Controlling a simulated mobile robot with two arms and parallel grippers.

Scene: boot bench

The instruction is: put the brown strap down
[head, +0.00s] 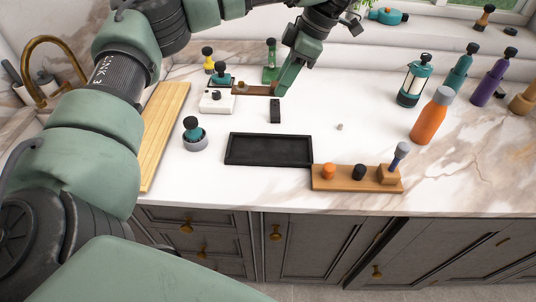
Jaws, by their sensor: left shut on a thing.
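The brown strap (250,90) shows at the back of the counter, left of my left gripper (281,90). It lies level, running left from the fingers towards the white block. My left gripper comes down from above and is shut on the strap's right end. Whether the strap touches the counter or hangs just above it I cannot tell. My right gripper is not in view.
A white block (216,103), a black block (275,111) and a green-based bottle (270,76) stand close by. A black tray (268,150), a wooden holder (340,180) and an orange bottle (430,118) are further forward or right. The mid-right counter is mostly clear.

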